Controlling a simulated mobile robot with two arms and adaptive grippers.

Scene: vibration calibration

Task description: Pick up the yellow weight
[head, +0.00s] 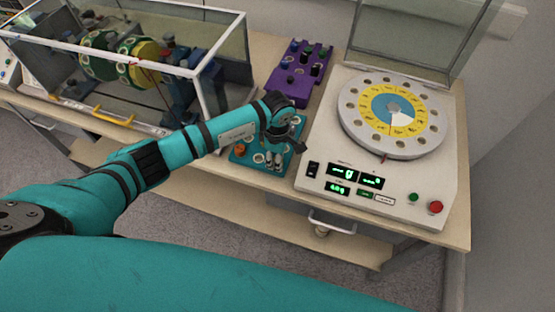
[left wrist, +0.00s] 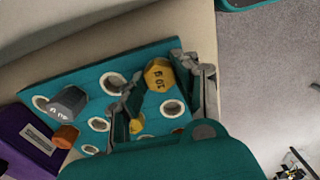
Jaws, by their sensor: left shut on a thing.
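A yellow weight (left wrist: 158,76), hexagonal on top and marked 10, is between the fingers of my left gripper (left wrist: 160,82) over the teal tray (left wrist: 92,73). The gripper is shut on it. Whether the weight's base is clear of its hole I cannot tell. A second yellow piece (left wrist: 137,125) shows lower down, partly hidden by a finger. In the head view my left gripper (head: 283,138) is over the teal tray (head: 240,158) and hides the held weight. My right gripper is in neither view.
A grey weight (left wrist: 68,102) and an orange weight (left wrist: 66,136) stand in the tray's left side. A purple rack (head: 292,86) is behind the tray. The white dial console (head: 325,135) is close on the right, and a glass-walled machine (head: 198,72) is on the left.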

